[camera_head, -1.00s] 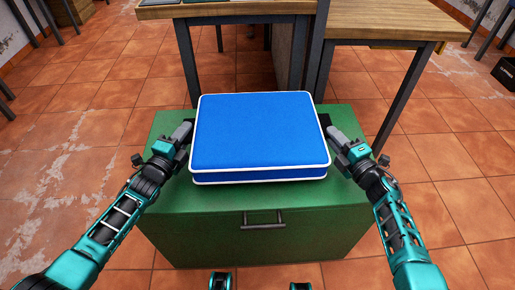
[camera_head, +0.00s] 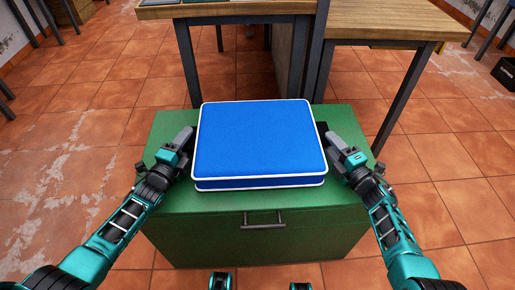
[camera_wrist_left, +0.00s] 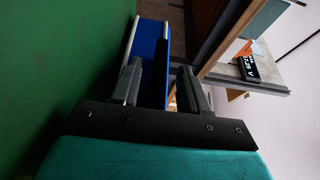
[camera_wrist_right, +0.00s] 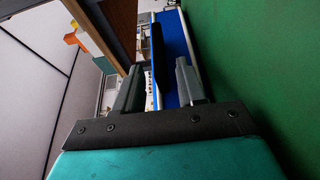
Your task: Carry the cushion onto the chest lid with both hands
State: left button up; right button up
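The blue cushion (camera_head: 258,139) with white piping lies flat on the lid of the green chest (camera_head: 262,199), near its middle. My left gripper (camera_head: 184,138) is just left of the cushion; in the left wrist view its fingers (camera_wrist_left: 160,85) are apart, with the cushion's blue side (camera_wrist_left: 154,62) beyond and between them. My right gripper (camera_head: 333,142) is just right of the cushion; in the right wrist view its fingers (camera_wrist_right: 160,85) are apart too, with a narrow black piece between them in front of the cushion's side (camera_wrist_right: 176,55). The cushion's underside is hidden.
A wooden-topped table (camera_head: 385,22) stands behind the chest at the right, and another wooden-topped table (camera_head: 225,9) at the back left; their dark legs come close behind the chest. A dark handle (camera_head: 262,220) is on the chest's front. Tiled floor (camera_head: 95,130) is clear on both sides.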

dwell(0.4)
pick_arm(q)
jog(key=v, duration=1.2)
pick_arm(e)
jog(key=v, duration=1.2)
pick_arm(q)
jog(key=shift+s, duration=0.1)
pick_arm(e)
jog(key=shift+s, duration=0.15)
